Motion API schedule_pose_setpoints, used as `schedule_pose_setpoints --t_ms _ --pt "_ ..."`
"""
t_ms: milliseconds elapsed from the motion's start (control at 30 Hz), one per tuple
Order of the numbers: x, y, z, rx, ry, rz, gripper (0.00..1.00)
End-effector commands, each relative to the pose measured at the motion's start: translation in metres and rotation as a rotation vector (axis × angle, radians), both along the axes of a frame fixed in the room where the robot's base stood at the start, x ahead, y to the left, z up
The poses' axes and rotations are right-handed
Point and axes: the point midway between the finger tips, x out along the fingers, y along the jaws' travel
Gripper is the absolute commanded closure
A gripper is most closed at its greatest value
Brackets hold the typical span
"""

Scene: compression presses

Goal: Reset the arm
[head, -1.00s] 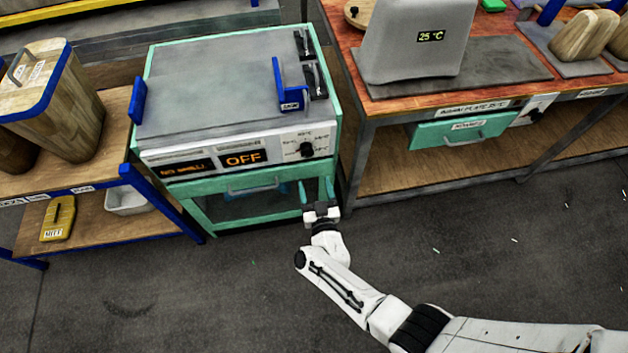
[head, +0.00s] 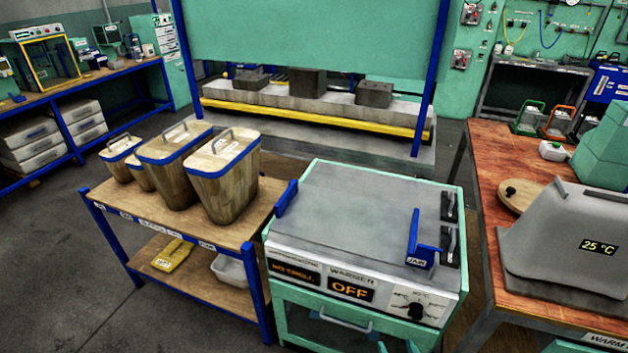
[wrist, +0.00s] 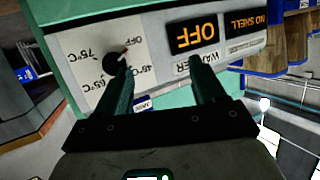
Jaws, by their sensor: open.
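My gripper (wrist: 160,76) is open in the wrist view, its two green fingers apart with nothing between them. It points at the front panel of the warmer (wrist: 154,38), which looks upside down there. The left finger overlaps the panel close to the black knob (wrist: 116,63); I cannot tell whether it touches. In the head view, the warmer (head: 350,215) is a grey-topped green machine with displays reading OFF and NO SHELL. Only what seem to be my fingertips show at the bottom edge of the head view; the rest of my arm is out of frame.
A blue-framed wooden cart (head: 170,215) with lidded wooden bins stands left of the warmer. A red-brown bench (head: 490,170) with a grey 25 °C unit (head: 565,235) stands right. A large press (head: 310,110) is behind. Open floor (head: 60,270) shows at lower left.

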Motion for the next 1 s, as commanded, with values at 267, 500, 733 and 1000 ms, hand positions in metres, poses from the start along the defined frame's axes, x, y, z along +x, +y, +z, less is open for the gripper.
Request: schedule_pose_setpoints --t_ms 267,500,733,1000 --pt "-0.057 -0.001 0.013 -0.025 0.329 0.164 0.31" --pt "-0.136 -0.022 0.036 -0.069 0.660 0.162 0.31" --pt "-0.228 -0.050 0.075 -0.090 0.972 0.045 0.31" --pt "-0.294 -0.065 0.110 -0.083 1.167 -0.077 0.31"
